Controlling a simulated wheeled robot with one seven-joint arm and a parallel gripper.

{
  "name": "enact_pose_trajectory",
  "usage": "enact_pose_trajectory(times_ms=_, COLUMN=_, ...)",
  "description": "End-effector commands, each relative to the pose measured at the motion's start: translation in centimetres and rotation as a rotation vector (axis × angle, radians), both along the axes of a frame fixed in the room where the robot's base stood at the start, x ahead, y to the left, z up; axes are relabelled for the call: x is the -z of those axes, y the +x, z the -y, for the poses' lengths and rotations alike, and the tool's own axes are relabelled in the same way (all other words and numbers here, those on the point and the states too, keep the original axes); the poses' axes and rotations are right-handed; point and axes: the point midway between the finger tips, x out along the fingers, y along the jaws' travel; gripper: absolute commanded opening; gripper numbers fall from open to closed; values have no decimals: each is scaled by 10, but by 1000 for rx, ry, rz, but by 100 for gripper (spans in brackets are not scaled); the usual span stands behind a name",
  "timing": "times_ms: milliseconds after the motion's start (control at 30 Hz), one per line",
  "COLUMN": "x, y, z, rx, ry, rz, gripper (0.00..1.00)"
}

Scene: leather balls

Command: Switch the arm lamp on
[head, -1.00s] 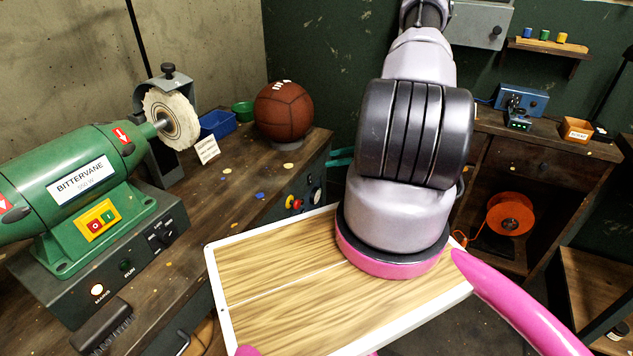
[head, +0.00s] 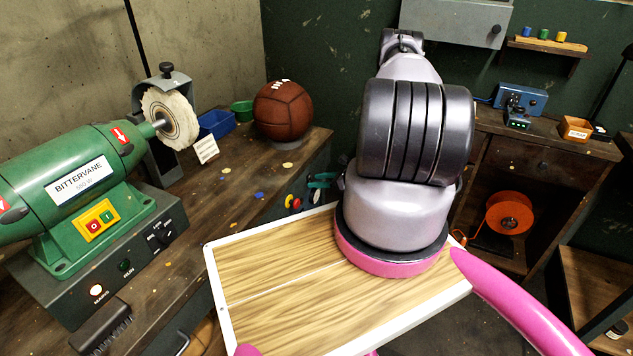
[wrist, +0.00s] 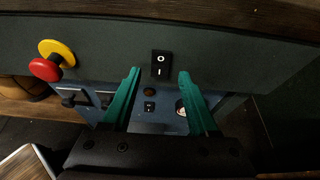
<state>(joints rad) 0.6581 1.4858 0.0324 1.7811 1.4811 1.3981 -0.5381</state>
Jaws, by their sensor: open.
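In the wrist view, a black rocker switch (wrist: 161,64) with small white marks sits on the dark front panel (wrist: 225,50). Whether it controls the arm lamp does not show. My gripper (wrist: 159,74) has teal fingers spread apart, one at each side of the switch's lower part in the picture, with nothing between them. In the head view, my gripper (head: 322,180) shows small beside the bench front, partly hidden by my arm. No lamp head is clearly visible; a thin black rod (head: 136,38) rises behind the grinder.
The bench (head: 235,190) holds a green buffing machine (head: 75,185), a leather ball (head: 283,110) and a blue bin (head: 216,123).

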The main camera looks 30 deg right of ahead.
Motion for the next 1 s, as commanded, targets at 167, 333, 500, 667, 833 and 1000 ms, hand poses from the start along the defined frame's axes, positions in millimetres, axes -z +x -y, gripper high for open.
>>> enact_pose_trajectory(times_ms=167, x=3, y=7, z=-5, rx=1, ry=0, rz=0, gripper=60)
enact_pose_trajectory(times_ms=333, x=3, y=7, z=-5, rx=0, ry=0, rz=0, gripper=60)
enact_pose_trajectory(times_ms=500, x=3, y=7, z=-5, rx=0, ry=0, rz=0, gripper=18)
enact_pose_trajectory(times_ms=667, x=3, y=6, z=-5, rx=0, ry=0, rz=0, gripper=0)
enact_pose_trajectory(times_ms=833, x=7, y=6, z=-5, rx=2, ry=42, rz=48, gripper=0)
enact_pose_trajectory(times_ms=1000, x=11, y=6, z=-5, rx=4, ry=121, rz=148, gripper=0)
